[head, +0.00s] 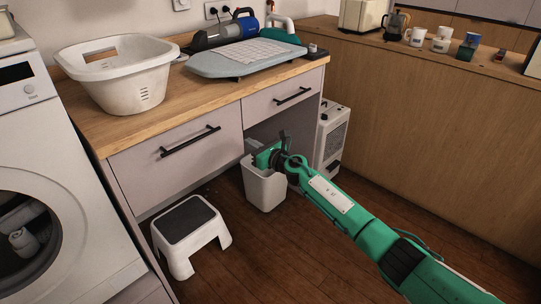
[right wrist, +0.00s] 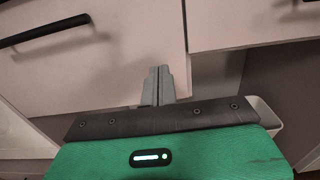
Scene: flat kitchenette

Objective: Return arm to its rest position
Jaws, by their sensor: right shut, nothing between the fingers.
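My right arm, green, reaches in from the lower right in the head view. Its gripper (head: 252,147) is over the white bin (head: 264,190) on the floor, close to the counter's drawer fronts. In the right wrist view the gripper (right wrist: 158,72) has its two grey fingers together, with nothing between them, in front of a pale drawer front (right wrist: 110,60). Part of the bin's rim (right wrist: 266,112) shows behind the gripper body. My left gripper is not in view.
A white step stool (head: 190,236) stands left of the bin. A white heater-like unit (head: 332,135) stands behind my arm. The wooden counter holds a laundry basket (head: 122,75) and a small ironing board (head: 243,58). Open floor lies in front of the bin.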

